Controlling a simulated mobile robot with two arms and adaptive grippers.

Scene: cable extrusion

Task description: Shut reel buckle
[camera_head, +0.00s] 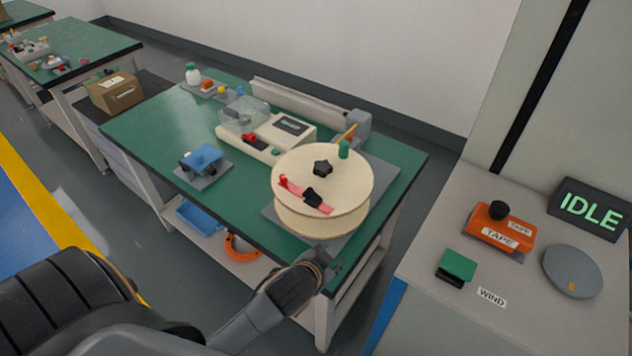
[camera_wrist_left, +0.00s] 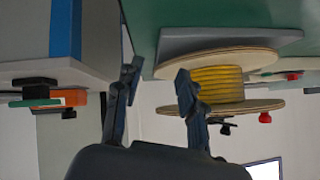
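The reel (camera_head: 345,172) has pale wooden flanges and sits on a grey plate at the right end of the green table. On its top flange lie a red strap (camera_head: 291,186) with a red upright piece at its left end and a black buckle part (camera_head: 312,196). I cannot tell if the buckle is fastened. My left gripper (camera_head: 335,262) is in front of and below the reel, apart from the buckle. In the upside-down left wrist view, my left gripper (camera_wrist_left: 158,80) has its fingers spread and empty, near the reel with yellow cable (camera_wrist_left: 218,85). My right gripper is out of view.
A blue fixture (camera_head: 203,160) sits left. On the right, a grey console (camera_head: 420,265) carries an orange tape unit, a green button and an IDLE sign.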

